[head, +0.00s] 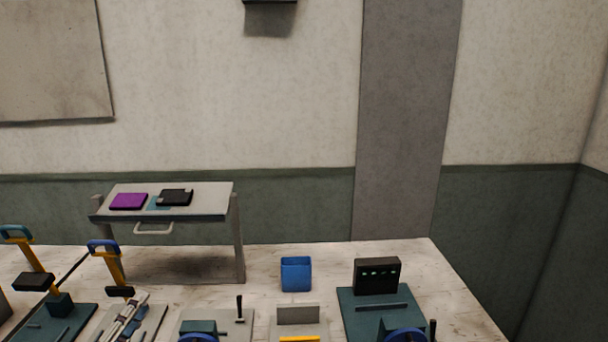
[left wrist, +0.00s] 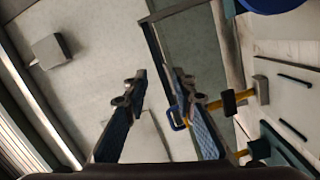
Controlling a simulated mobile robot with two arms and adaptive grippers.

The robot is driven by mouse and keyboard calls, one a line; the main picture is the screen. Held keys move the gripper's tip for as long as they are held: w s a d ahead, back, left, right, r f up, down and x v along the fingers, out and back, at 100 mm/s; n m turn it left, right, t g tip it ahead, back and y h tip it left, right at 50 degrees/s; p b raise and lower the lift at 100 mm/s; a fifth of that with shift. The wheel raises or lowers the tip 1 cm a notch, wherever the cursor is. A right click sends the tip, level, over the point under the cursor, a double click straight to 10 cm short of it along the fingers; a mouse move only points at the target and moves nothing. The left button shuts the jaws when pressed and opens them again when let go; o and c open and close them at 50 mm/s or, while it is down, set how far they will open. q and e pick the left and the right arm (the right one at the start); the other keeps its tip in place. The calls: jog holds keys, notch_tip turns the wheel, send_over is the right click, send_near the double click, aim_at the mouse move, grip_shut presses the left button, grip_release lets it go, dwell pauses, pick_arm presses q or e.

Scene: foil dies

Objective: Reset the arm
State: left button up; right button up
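My left gripper (left wrist: 159,76) shows in the left wrist view. Its two dark blue padded fingers are spread apart with nothing between them, so it is open and empty. Behind its right finger, a yellow lever with a blue handle (left wrist: 178,123) appears in the background; I cannot tell how far away it is. I make out neither gripper in the head view, and my right gripper is in no frame.
A bench (head: 262,266) holds two yellow lever devices (head: 40,272) (head: 113,270), a blue bin (head: 296,274) and a black box with green lights (head: 377,275). A raised shelf (head: 215,198) carries a purple block (head: 129,201) and a black block (head: 175,197).

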pick_arm(q)
jog(key=s+d+f+m+g+h, duration=0.1)
jog(key=s+d+f+m+g, duration=0.4)
jog(key=f, duration=0.3)
jog(key=s+d+f+m+g, duration=0.35)
jog(key=s+d+f, duration=0.25)
jog(key=f, duration=0.3)
jog(key=s+d+f+m+g+y, duration=0.1)
jog(key=s+f+m+g, duration=0.25)
jog(key=s, duration=0.55)
jog(key=s+d+f+m+g+y, duration=0.1)
jog(key=s+f+m+g, duration=0.3)
jog(key=s, duration=0.5)
notch_tip(320, 180, down, 30)
jog(key=s+b, duration=0.2)
jog(key=b, duration=0.3)
jog(key=s+a+f+b, duration=0.1)
jog(key=s+f+b, duration=0.1)
jog(key=s+f, duration=0.6)
jog(key=s+a+f+g+b, duration=0.1)
jog(key=s+a+f+b, duration=0.1)
jog(key=s+f, duration=0.7)
notch_tip(320, 180, down, 6)
jog(key=shift+s+f+g+y+b, duration=0.1)
jog(key=shift+s+g+y+b, duration=0.2)
jog(key=shift+b, duration=0.2)
pick_arm(e)
notch_tip(320, 180, down, 10)
jog(key=shift+s, duration=0.45)
